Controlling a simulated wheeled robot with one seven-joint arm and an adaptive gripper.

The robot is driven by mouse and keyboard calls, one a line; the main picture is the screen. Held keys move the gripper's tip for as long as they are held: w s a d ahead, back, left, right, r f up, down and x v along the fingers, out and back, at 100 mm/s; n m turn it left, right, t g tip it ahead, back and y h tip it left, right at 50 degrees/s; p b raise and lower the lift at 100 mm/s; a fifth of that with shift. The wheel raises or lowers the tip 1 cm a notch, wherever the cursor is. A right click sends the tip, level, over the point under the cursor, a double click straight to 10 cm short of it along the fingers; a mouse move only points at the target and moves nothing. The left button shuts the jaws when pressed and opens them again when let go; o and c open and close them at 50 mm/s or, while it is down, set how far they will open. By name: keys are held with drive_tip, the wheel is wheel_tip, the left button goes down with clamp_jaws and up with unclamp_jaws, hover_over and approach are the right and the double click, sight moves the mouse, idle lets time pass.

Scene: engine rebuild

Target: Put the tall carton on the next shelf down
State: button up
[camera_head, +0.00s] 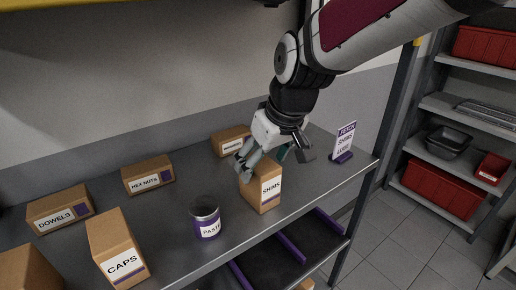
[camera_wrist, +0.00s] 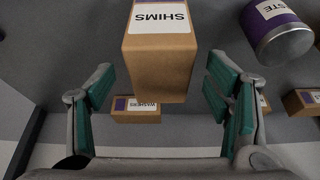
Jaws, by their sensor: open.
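The tall carton labelled SHIMS (camera_head: 264,191) stands upright on the upper grey shelf (camera_head: 190,187), near its front edge. My gripper (camera_head: 273,161) is open at the carton's upper end. In the wrist view the carton (camera_wrist: 160,65) appears upside down between the two green-padded fingers, with a gap on each side; no grip on it shows. The shelf below (camera_head: 318,246) is dark, with purple divider strips, and is partly hidden by the upper shelf. Another tallish carton, labelled CAPS (camera_head: 118,250), stands at the front left.
A PASTE tin (camera_head: 206,222) stands left of the SHIMS carton. Cartons labelled DOWELS (camera_head: 60,209), HEX NUTS (camera_head: 147,175) and WASHERS (camera_wrist: 137,109) stand further back. A sign reading FETCH SHIMS LUBE (camera_head: 345,140) stands at the right end. A rack with red bins (camera_head: 443,190) is at right.

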drive_tip(key=shift+s+d+r, duration=0.15)
drive_tip(key=shift+d+r, duration=0.05)
drive_tip(key=shift+r, duration=0.2)
drive_tip(key=s+d+r+m+t+h, duration=0.1)
drive_tip(key=s+d+r+m, duration=0.1)
drive_tip(key=s+d, duration=0.6)
drive_tip(key=s+d+r+m+h, duration=0.1)
drive_tip(key=s+d+r+m, duration=0.2)
drive_tip(key=s+d, duration=0.5)
drive_tip(key=shift+s+d+m+t+h, duration=0.15)
drive_tip(key=shift+s+m+t+h, duration=0.2)
drive_tip(key=shift+s+m, duration=0.65)
drive_tip(key=shift+s, duration=0.2)
